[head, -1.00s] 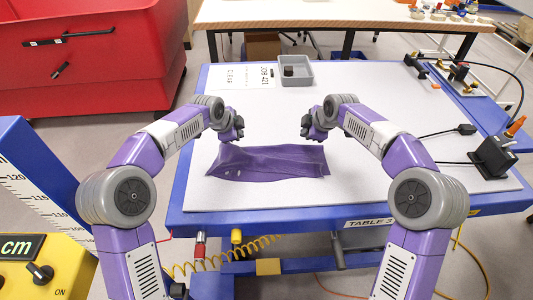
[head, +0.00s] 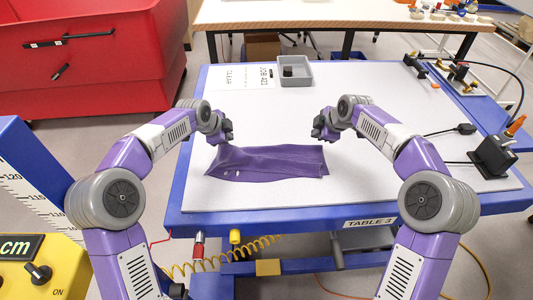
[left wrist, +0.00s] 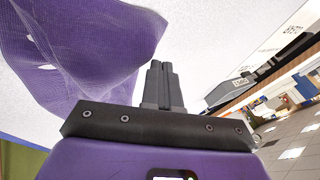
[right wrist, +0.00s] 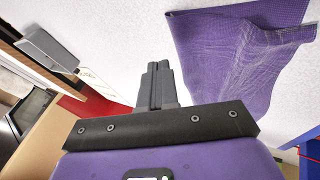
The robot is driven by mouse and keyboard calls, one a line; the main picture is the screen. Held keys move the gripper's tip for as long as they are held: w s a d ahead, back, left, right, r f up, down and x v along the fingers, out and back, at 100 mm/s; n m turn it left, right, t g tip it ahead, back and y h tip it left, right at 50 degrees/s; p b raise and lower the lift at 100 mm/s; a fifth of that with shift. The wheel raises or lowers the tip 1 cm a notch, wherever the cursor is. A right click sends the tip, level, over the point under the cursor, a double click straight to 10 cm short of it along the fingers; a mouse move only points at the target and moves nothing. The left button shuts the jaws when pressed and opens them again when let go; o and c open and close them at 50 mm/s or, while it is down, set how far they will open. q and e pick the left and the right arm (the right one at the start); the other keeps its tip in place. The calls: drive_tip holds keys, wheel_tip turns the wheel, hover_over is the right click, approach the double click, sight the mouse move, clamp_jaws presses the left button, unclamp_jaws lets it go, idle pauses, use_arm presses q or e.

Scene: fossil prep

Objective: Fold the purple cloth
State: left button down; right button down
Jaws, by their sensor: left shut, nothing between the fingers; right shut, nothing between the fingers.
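The purple cloth (head: 268,164) lies on the white top of the table in the head view, wider than it is deep, with wrinkles and a raised, uneven left part. It also shows in the left wrist view (left wrist: 85,50) and in the right wrist view (right wrist: 235,60). My left gripper (head: 224,140) is shut and empty above the cloth's back left corner. My right gripper (head: 320,133) is shut and empty above the cloth's back right corner. In both wrist views the fingers are together, with the cloth to one side of them.
A grey tray (head: 304,72) with a dark block (head: 289,71) stands at the table's back, beside a printed sheet (head: 246,77). A black box (head: 492,157) with cables sits at the right edge. The table top (head: 400,100) between them is largely clear.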

use_arm(q)
drive_tip(key=shift+a+f, duration=0.1)
drive_tip(key=shift+a, duration=0.1)
use_arm(e)
drive_tip(key=shift+r, duration=0.15)
drive_tip(key=shift+f, duration=0.45)
